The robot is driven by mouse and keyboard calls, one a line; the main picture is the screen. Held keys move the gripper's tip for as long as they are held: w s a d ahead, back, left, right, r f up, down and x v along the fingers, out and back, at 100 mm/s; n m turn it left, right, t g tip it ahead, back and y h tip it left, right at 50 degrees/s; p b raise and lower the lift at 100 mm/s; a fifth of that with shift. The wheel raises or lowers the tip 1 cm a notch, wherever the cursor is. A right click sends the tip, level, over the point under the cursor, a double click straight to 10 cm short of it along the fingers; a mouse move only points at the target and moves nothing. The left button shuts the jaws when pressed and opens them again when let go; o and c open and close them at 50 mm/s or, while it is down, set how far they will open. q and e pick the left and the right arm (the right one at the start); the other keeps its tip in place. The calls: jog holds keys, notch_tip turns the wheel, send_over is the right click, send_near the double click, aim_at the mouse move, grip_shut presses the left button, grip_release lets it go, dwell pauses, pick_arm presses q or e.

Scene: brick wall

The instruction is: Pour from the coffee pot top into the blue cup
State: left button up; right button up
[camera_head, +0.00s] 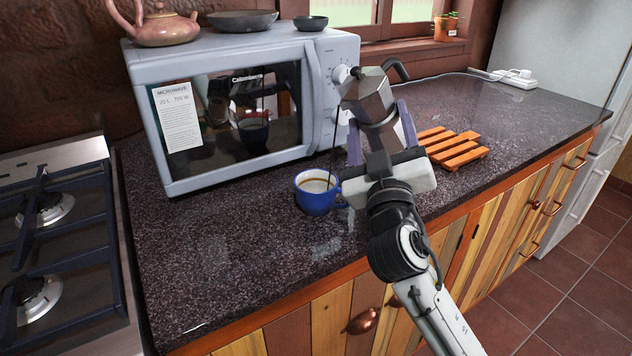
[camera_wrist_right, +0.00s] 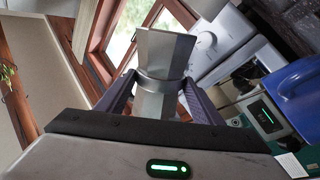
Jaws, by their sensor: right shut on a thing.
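The coffee pot top (camera_head: 368,92), a grey faceted metal piece with a dark handle, is held tilted above and to the right of the blue cup. My right gripper (camera_head: 380,124) is shut on it around its narrow middle; the wrist view shows the pot top (camera_wrist_right: 160,90) between the two fingers. A thin dark stream runs from the pot top down into the blue cup (camera_head: 316,200). The cup stands upright on the counter, with brown liquid showing inside. Part of the cup (camera_wrist_right: 300,95) shows at the wrist view's right edge. My left gripper is not in view.
A microwave (camera_head: 228,95) stands just behind the cup, with a teapot (camera_head: 160,25) and bowls on top. A wooden trivet (camera_head: 452,147) lies to the right on the counter. A gas stove (camera_head: 60,230) is at left. The counter (camera_head: 230,260) left of the cup is clear.

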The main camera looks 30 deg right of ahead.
jog(key=shift+a+r+n+t, duration=0.3)
jog(key=shift+r+n, duration=0.1)
jog(key=shift+n, duration=0.2)
jog(key=shift+f+b, duration=0.25)
jog(key=shift+b, duration=0.1)
jog(key=shift+f+n+t+y+b, duration=0.3)
jog(key=shift+n+t+b, duration=0.1)
jog(key=shift+n, duration=0.1)
jog(key=shift+f+n+t+y+b, duration=0.3)
jog(key=shift+f+n+b, duration=0.15)
jog(key=shift+n+b, duration=0.15)
jog(key=shift+d+f+n+t+y+b, duration=0.2)
jog(key=shift+n+t+y+b, duration=0.25)
jog(key=shift+n, duration=0.75)
jog(key=shift+r+n+t+y+p, duration=0.15)
jog(key=shift+r+n+t+y, duration=0.2)
jog(key=shift+n, duration=0.35)
jog(key=shift+r+n+t+y+p, duration=0.2)
jog(key=shift+n+t+y, duration=0.1)
jog(key=shift+n, duration=0.4)
jog(key=shift+r+n+y+b, duration=0.4)
jog(key=shift+n+y, duration=0.2)
jog(key=shift+n, duration=0.3)
jog(key=shift+r+n+t+y, duration=0.15)
jog(key=shift+n+t+y, duration=0.25)
jog(key=shift+n, duration=0.1)
